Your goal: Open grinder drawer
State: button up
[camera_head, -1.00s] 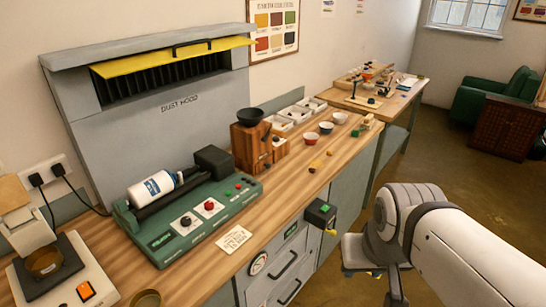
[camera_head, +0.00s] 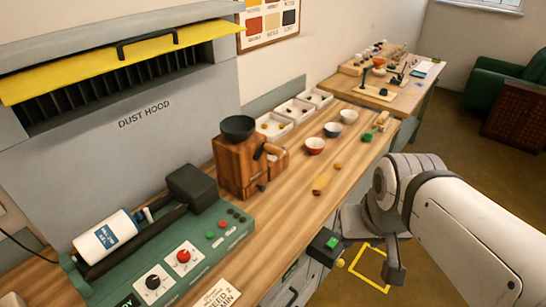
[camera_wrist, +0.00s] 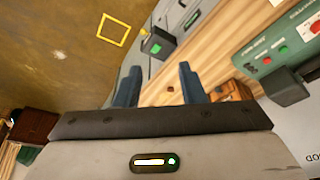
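The wooden grinder (camera_head: 238,165) with a black bowl on top stands on the bench in the head view. A small dark knob (camera_head: 262,187) shows low on its front, and its drawer looks shut. In the wrist view a small brown shape (camera_wrist: 236,91) past the right finger may be the grinder; I cannot tell for sure. My gripper (camera_wrist: 159,82) is open, with two blue-grey fingers apart and nothing between them. In the head view my arm is at the right, beyond the bench's front edge and away from the grinder; its fingers are not clear there.
The green roller machine (camera_head: 210,240) with a white bottle (camera_head: 105,235) lies left of the grinder. White trays (camera_head: 275,126), bowls (camera_head: 315,146) and small lumps stand to its right. A black box with a green button (camera_head: 325,246) juts from the bench front. A yellow square (camera_head: 370,267) marks the floor.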

jog(key=shift+w+a, duration=0.1)
jog(key=shift+w, duration=0.15)
jog(key=shift+o, duration=0.4)
jog(key=shift+r, duration=0.1)
